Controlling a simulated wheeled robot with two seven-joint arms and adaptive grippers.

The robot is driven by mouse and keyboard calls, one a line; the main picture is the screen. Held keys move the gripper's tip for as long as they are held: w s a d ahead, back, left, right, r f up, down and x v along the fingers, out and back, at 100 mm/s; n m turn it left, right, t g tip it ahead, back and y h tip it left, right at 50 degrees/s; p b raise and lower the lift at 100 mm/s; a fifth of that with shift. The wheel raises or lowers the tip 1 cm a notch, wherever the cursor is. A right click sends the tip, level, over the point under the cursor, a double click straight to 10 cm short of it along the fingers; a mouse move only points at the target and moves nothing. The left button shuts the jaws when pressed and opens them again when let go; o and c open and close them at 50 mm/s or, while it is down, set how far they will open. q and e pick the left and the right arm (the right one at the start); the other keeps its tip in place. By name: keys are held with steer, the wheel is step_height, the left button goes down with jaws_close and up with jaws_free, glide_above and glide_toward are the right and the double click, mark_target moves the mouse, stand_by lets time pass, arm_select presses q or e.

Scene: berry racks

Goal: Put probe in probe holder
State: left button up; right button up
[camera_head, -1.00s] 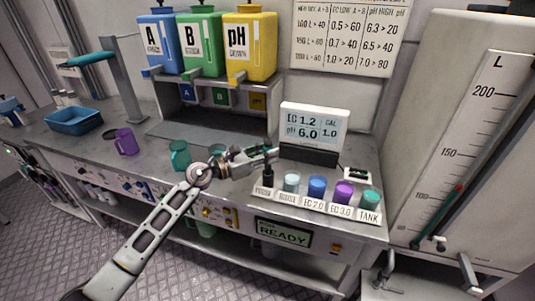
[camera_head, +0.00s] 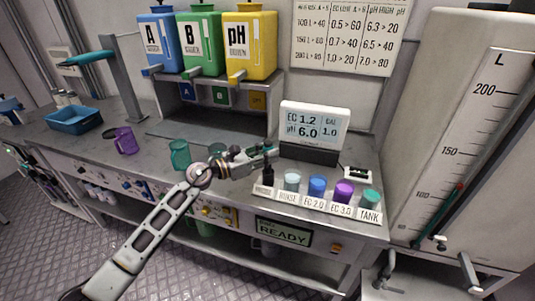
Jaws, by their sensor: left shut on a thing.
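My left gripper (camera_head: 265,152) reaches in from the left over the bench, just in front of the meter. It is shut on the probe (camera_head: 268,171), a small dark upright stick under its fingertips. The probe is above the left end of the labelled rack (camera_head: 264,190), at the slot whose label seems to read PROBE, which is the probe holder. I cannot tell how deep the probe's lower end sits there. The fingers hide the probe's top. My right gripper is not in view.
Cups stand in the rack right of the probe: rinse (camera_head: 292,182), EC 2.0 (camera_head: 317,187), EC 3.0 (camera_head: 343,192) and tank (camera_head: 369,199). The meter (camera_head: 314,125) stands behind, reading EC 1.2, pH 6.0. A green mug (camera_head: 180,154) is left of the gripper.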

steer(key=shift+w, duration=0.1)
arm_select(q)
steer(key=o, duration=1.1)
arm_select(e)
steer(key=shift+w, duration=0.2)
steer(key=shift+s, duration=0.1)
arm_select(q)
steer(key=v, duration=1.2)
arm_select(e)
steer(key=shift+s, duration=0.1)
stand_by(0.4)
